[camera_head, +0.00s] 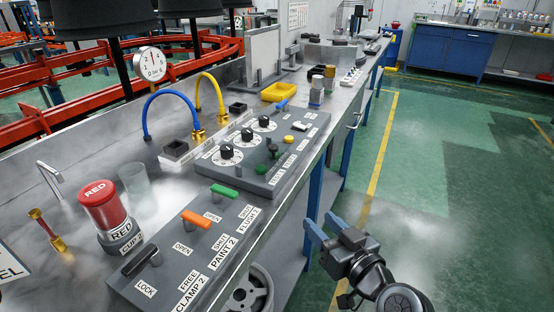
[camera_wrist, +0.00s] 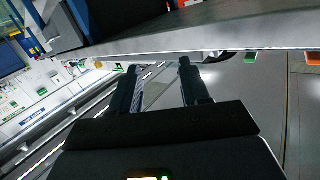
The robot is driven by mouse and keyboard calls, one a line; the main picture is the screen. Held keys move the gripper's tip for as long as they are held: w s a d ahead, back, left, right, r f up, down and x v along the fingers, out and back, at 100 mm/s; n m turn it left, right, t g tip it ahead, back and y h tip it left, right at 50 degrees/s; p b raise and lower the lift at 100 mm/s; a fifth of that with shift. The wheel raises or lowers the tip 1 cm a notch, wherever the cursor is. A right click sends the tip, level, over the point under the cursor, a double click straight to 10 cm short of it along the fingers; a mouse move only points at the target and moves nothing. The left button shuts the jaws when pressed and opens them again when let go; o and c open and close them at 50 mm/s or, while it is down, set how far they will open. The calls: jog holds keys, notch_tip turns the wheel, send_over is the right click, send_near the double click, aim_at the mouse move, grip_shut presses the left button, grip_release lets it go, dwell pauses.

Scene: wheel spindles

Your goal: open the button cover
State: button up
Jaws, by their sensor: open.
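A grey control panel (camera_head: 250,135) lies on the steel bench in the head view. It carries several black dials, a small dark raised part (camera_head: 272,148), a green button (camera_head: 261,169) and a white piece (camera_head: 300,126). I cannot tell for sure which of these is the button cover. My gripper (camera_head: 322,222) is open and empty, beyond the bench's right edge and apart from the panel. Its two fingers show spread in the wrist view (camera_wrist: 160,68), with nothing between them. The wrist view does not clearly show the panel's controls.
A nearer panel (camera_head: 185,245) holds black, orange and green handles. A red cup (camera_head: 105,203), blue hose (camera_head: 165,97), yellow hose (camera_head: 212,85) and yellow tray (camera_head: 279,91) stand on the bench. The bench's front edge (camera_head: 290,190) lies between gripper and panels. Green floor at right is open.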

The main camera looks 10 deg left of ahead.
aim_at(276, 149)
jog(key=w+a+r+n+y, duration=0.1)
jog(key=w+a+r, duration=0.1)
jog(key=w+r, duration=0.1)
jog(key=w+a+r+n+g+y+b, duration=0.1)
jog(key=w+a+r+n+y, duration=0.1)
jog(key=w+r, duration=0.1)
jog(key=w+a+r+n+g+y+b, duration=0.1)
jog(key=w+a+r, duration=0.2)
jog(key=shift+w+r, duration=0.1)
jog(key=shift+w, duration=0.15)
jog(key=shift+x, duration=3.5)
grip_shut()
